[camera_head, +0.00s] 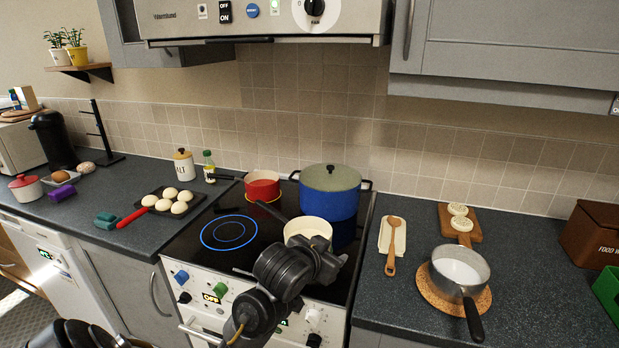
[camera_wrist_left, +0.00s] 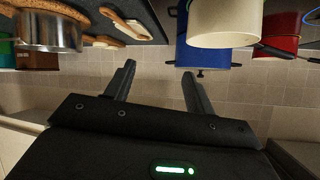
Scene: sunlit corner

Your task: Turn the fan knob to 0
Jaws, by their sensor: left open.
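The fan knob (camera_head: 315,7) is a black knob on a round white dial marked FAN. It sits on the front panel of the range hood (camera_head: 265,25), at the top edge of the head view, and its upper part is cut off. Its setting is too small to read. My left gripper (camera_head: 328,264) is over the stove, far below the knob and apart from it. In the left wrist view its two fingers (camera_wrist_left: 158,72) are spread with nothing between them. The knob is not in the wrist view. My right gripper is in neither view.
The stove (camera_head: 200,262) holds a blue pot (camera_head: 330,190), a red pot (camera_head: 262,185) and a cream pan (camera_head: 307,228) close by my left gripper. A saucepan (camera_head: 460,268) stands to the right. The space before the tiled wall under the hood is free above the pots.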

